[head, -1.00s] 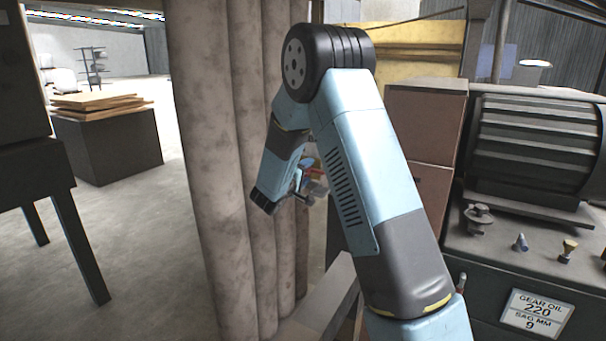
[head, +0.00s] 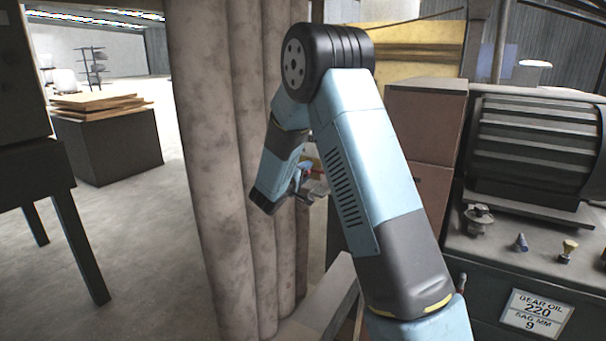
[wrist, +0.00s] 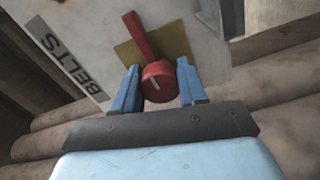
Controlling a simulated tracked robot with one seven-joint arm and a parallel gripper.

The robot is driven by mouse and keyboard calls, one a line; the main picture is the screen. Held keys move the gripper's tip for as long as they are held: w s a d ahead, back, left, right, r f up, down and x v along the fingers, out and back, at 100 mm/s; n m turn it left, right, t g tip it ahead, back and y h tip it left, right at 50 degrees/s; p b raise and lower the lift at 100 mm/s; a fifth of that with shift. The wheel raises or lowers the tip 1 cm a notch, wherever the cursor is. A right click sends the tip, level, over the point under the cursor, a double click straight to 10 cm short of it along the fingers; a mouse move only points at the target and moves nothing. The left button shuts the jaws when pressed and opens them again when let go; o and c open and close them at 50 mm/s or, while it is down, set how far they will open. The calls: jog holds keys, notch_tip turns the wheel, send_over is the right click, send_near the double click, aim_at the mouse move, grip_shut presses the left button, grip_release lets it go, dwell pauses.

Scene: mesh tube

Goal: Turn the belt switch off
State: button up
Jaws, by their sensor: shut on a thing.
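A red switch with a round knob and a long handle (wrist: 157,82) sits on a yellow plate (wrist: 178,46) on a pale panel (wrist: 100,25). The panel carries a grey "BELTS" label (wrist: 70,60). In the wrist view, the blue fingers of my gripper (wrist: 158,74) stand on either side of the red knob and are shut on it. The handle points up and slightly left in that view. In the head view, my gripper (head: 311,188) is small and partly hidden behind my arm, beside the brown tubes; the switch is not clear there.
Tall brown mottled tubes (head: 228,170) hang close to the left of my gripper. Open floor (head: 140,240) lies at left.

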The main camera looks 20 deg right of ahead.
jog(key=n, duration=0.4)
jog(key=shift+s+d+f+n, duration=0.1)
jog(key=shift+d+f+n, duration=0.1)
jog(key=shift+d+n, duration=0.1)
jog(key=n, duration=0.4)
jog(key=shift+r+n, duration=0.1)
jog(key=shift+n, duration=0.2)
jog(key=n, duration=0.4)
jog(key=shift+r, duration=0.1)
jog(key=shift+r+n, duration=0.15)
jog(key=shift+n, duration=2.05)
jog(key=shift+w, duration=0.2)
jog(key=shift+r, duration=0.1)
jog(key=o, duration=0.9)
jog(key=shift+c, duration=0.2)
jog(key=shift+o, duration=1)
jog(key=shift+a, duration=0.15)
